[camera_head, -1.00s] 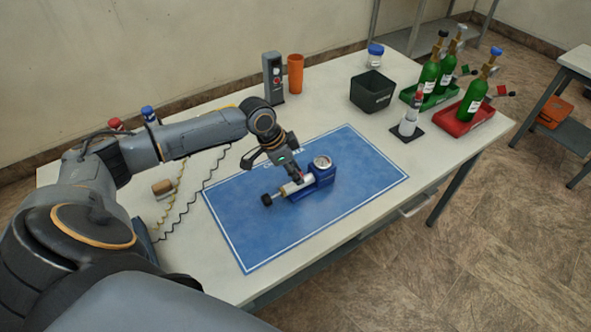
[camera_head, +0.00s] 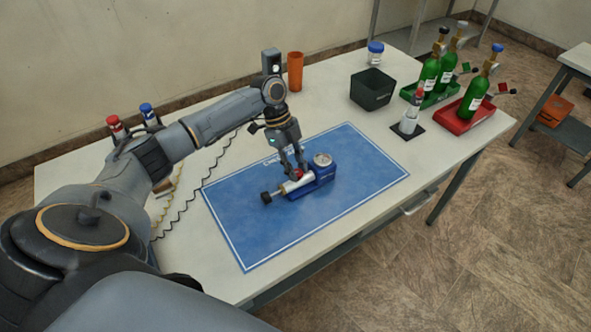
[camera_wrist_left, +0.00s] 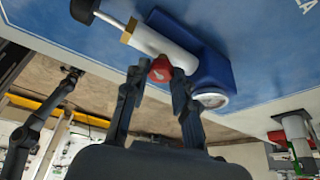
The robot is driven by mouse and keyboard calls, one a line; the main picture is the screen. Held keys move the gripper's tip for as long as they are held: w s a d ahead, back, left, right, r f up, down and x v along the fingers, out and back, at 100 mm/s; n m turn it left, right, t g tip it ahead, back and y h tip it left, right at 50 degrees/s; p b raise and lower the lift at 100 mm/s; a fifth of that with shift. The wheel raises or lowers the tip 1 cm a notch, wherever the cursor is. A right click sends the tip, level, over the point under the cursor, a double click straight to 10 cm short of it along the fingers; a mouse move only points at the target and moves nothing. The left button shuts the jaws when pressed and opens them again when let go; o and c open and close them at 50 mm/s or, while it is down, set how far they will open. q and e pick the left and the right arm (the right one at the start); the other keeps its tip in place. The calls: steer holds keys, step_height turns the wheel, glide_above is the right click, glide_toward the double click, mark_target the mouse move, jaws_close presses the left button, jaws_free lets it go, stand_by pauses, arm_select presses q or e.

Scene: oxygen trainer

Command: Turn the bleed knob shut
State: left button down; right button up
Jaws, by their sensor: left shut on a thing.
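The regulator (camera_head: 318,183) has a blue body, a white cylinder (camera_head: 292,187) and a round gauge (camera_head: 323,160), and it lies on the blue mat (camera_head: 262,238). A black handle end (camera_head: 266,198) sticks out to its left. The red bleed knob (camera_head: 298,174) is on top of the white cylinder. My left gripper (camera_head: 296,173) comes down from above with its fingers at the knob. In the left wrist view the red knob (camera_wrist_left: 160,69) sits between the two fingertips, which are shut on it. The fingers partly hide the knob.
Green cylinders stand in a green tray (camera_head: 437,101) and a red tray (camera_head: 468,121) at the right. The mat's right part is clear.

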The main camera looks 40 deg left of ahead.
arm_select(q)
steer(key=m, duration=0.2)
steer(key=m+g+b, duration=0.1)
steer(key=shift+w+d+m, duration=0.1)
steer(key=shift+w+m, duration=0.1)
steer(key=shift+m, duration=0.2)
steer(key=m+g+y+b, duration=0.1)
steer(key=m, duration=0.1)
steer(key=shift+m, duration=0.3)
steer(key=m+g+y+b, duration=0.1)
steer(key=m, duration=0.2)
steer(key=shift+w+d, duration=0.1)
steer(key=shift+m+g+y, duration=0.4)
steer(key=shift+m, duration=1.1)
steer(key=c, duration=1.1)
jaws_free()
steer(key=shift+o, duration=0.2)
